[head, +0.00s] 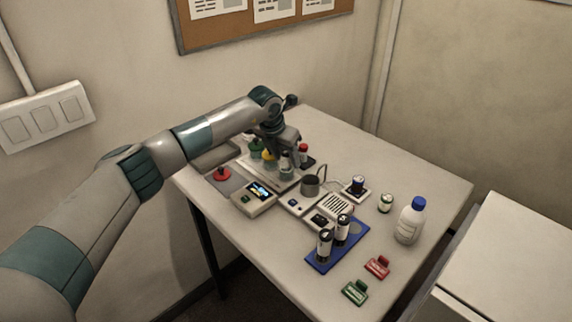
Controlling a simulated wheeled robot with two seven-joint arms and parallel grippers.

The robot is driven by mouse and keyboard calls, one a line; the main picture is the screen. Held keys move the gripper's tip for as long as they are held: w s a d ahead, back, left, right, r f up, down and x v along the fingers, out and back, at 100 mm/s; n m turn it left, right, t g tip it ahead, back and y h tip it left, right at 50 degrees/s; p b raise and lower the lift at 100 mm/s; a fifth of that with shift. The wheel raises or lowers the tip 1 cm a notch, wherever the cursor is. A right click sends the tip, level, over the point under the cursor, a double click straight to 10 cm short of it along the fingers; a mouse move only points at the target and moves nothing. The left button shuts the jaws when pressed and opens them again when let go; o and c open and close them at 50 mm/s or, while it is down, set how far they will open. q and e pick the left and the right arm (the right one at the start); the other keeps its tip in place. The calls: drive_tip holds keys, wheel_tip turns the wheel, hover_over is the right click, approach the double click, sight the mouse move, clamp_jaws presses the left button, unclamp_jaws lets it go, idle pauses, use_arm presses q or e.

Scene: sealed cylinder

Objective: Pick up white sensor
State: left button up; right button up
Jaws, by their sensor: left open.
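My left gripper (275,156) hangs down over the back left of the table, close above a group of small coloured items, and is open. A green-topped item (256,148), a yellow item (268,157) and a red-topped item (303,150) show around it, partly hidden by it. I cannot tell for sure which thing is the white sensor. A small pale piece (248,137) shows behind the green-topped item, mostly hidden. My right gripper is not in view.
A blue-capped bottle (410,222) stands at right. Red (377,267) and green (355,292) tags lie in front. The back right is clear.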

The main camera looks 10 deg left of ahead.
use_arm(q)
clamp_jaws()
drive_tip(key=shift+r+p, duration=0.3)
drive_tip(key=shift+r, duration=0.55)
wheel_tip(320, 180, up, 3)
drive_tip(key=shift+w+f+p, duration=0.1)
drive_tip(key=shift+p, duration=0.3)
drive_tip(key=s+d+r+p, duration=0.1)
drive_tip(key=s+d+r, duration=0.5)
drive_tip(key=d, duration=0.3)
drive_tip(key=shift+s+d+r+p, duration=0.25)
drive_tip(key=shift+s+d+p, duration=0.1)
drive_tip(key=shift+s, duration=0.05)
